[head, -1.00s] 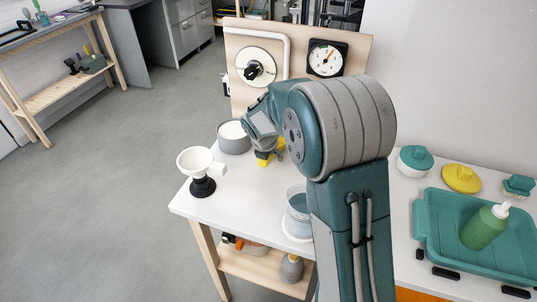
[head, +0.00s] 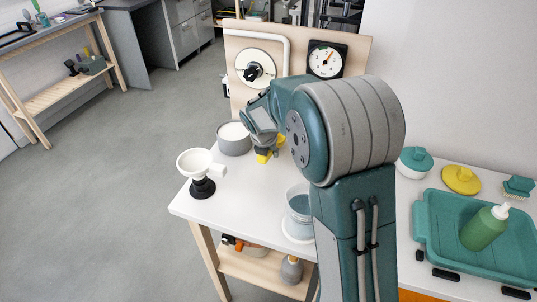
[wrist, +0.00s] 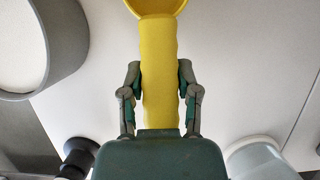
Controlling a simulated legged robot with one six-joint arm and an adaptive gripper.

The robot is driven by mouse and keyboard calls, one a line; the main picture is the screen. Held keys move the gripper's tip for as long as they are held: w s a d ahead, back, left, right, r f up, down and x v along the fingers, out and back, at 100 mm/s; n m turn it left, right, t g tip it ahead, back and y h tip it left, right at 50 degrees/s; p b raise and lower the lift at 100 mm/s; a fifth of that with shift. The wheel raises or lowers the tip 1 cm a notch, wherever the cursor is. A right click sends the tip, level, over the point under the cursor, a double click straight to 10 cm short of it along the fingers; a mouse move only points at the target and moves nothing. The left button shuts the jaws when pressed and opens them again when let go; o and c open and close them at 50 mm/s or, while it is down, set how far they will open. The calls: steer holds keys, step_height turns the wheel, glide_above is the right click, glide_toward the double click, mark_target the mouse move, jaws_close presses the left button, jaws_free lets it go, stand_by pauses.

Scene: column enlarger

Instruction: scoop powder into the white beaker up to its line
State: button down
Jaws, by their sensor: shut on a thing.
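My gripper (wrist: 160,75) is shut on the handle of a yellow scoop (wrist: 158,45). In the wrist view the handle runs straight up between the fingers and the scoop's bowl is cut off by the top edge. In the head view, yellow parts of the scoop (head: 263,157) show beside my wrist, right of a grey round tub (head: 234,146) with white contents. The tub's rim (wrist: 80,40) shows at upper left in the wrist view. A pale beaker (head: 297,222) stands near the front of the table, partly behind my arm. Its line cannot be made out.
A white funnel-like cup on a black stand (head: 203,188) stands at the table's left edge. A panel with a dial (head: 256,70) and a gauge (head: 327,60) rises behind. A teal tray (head: 480,258) with a green bottle lies right. The table's middle (head: 250,195) is clear.

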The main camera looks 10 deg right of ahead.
steer(key=shift+r, duration=2.5)
steer(key=shift+a, duration=0.1)
